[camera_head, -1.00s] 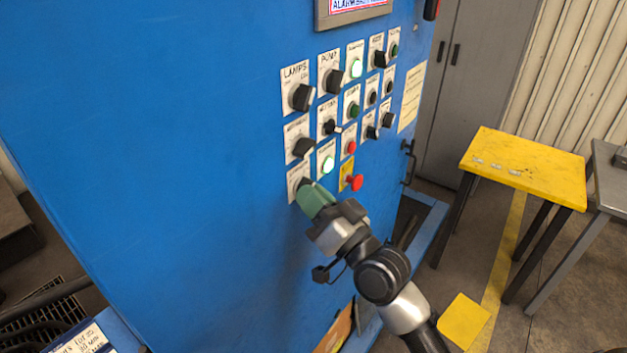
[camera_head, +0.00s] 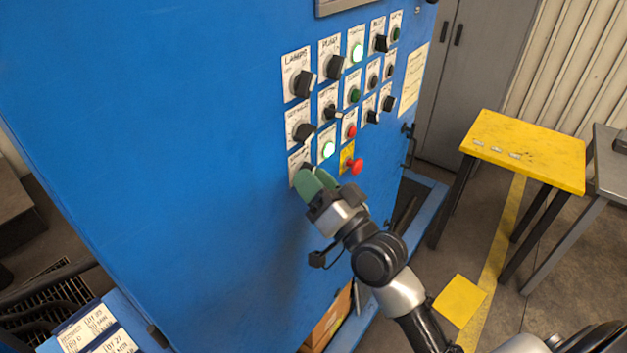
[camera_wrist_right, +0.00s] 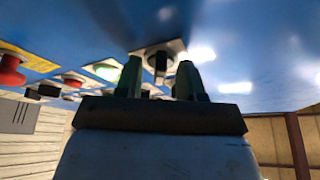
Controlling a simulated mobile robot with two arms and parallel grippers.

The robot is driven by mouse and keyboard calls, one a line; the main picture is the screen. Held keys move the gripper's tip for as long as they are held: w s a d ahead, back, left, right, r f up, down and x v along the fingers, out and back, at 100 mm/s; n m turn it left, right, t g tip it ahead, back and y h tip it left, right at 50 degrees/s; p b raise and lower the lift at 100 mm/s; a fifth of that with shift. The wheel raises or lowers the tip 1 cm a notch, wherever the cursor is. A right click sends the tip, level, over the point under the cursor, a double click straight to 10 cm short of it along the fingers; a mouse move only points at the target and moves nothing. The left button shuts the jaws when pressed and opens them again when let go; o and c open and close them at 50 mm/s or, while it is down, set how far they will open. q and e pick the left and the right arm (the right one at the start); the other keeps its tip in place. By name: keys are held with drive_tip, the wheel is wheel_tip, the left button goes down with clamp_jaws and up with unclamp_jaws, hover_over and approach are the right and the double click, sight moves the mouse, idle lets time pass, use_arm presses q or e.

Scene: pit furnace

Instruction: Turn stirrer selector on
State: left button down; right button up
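The blue panel (camera_head: 190,150) carries rows of black selector knobs and buttons on white plates. A black selector knob on a white plate at the bottom left (camera_head: 296,169) is mostly hidden behind my right gripper (camera_head: 316,180) in the head view; its label is not readable. In the right wrist view that knob (camera_wrist_right: 157,64) stands between the two green fingertips of my right gripper (camera_wrist_right: 158,78), which are apart on either side of it. I cannot tell whether they touch it. My left gripper is not in view.
A red mushroom button (camera_head: 354,166) on a yellow plate sits just right of my right gripper. A yellow table (camera_head: 525,150) stands at the right. Labelled boxes (camera_head: 95,325) are at the lower left.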

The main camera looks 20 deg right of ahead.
drive_tip(key=b+v, duration=0.5)
drive_tip(key=v, duration=0.5)
drive_tip(key=shift+s, duration=0.35)
drive_tip(key=shift+d+f, duration=0.15)
